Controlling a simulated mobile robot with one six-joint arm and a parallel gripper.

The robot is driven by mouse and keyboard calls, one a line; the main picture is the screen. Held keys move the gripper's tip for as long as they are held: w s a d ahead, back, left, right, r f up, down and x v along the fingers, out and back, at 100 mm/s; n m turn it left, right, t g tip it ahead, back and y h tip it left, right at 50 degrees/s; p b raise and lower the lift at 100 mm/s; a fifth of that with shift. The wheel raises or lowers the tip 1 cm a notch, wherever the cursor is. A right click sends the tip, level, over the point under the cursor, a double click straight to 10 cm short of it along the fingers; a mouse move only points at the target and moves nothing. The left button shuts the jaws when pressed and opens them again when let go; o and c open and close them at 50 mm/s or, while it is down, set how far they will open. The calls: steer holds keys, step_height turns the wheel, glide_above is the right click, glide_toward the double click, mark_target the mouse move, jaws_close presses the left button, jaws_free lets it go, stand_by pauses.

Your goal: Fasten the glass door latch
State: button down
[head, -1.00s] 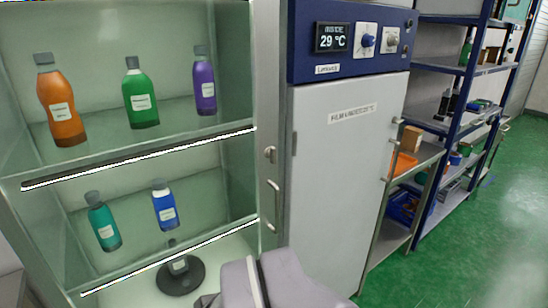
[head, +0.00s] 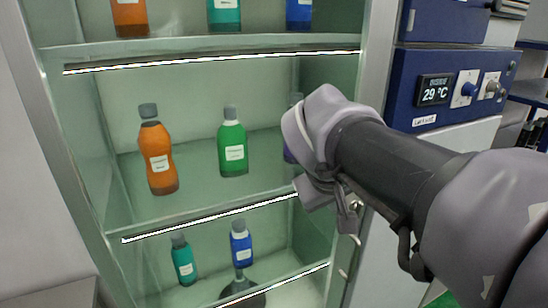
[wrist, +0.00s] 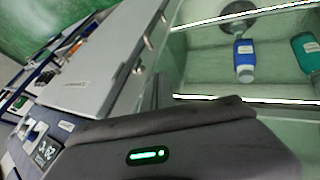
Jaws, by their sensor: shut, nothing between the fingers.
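The small metal latch (head: 355,204) is on the upright post between the glass cabinet (head: 190,225) and the white oven door, partly covered by my wrist. A vertical handle (head: 349,258) is just below it. The wrist view also shows the latch (wrist: 139,68) and the handle (wrist: 156,29). My gripper's dark housing (wrist: 190,148) fills the bottom of the wrist view; its fingertips do not show there. In the head view my wrist hangs in front of the cabinet's right side, close to the latch. The gripper is shut and empty; contact cannot be told.
Orange (head: 158,155), green (head: 232,145) and other bottles stand on lit glass shelves. The blue control panel (head: 455,92) is right of the post, above the white oven door (head: 395,265). My arm covers much of the right side.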

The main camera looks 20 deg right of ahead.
steer(key=w+d+f+b, duration=0.3)
steer(key=w+d+f, duration=0.2)
steer(key=d+f, duration=0.2)
steer(key=shift+d, duration=1.2)
steer(key=shift+s+r+p, duration=0.1)
steer(key=shift+p, duration=0.2)
steer(key=shift+d+p, duration=0.15)
steer(key=shift+p, duration=0.6)
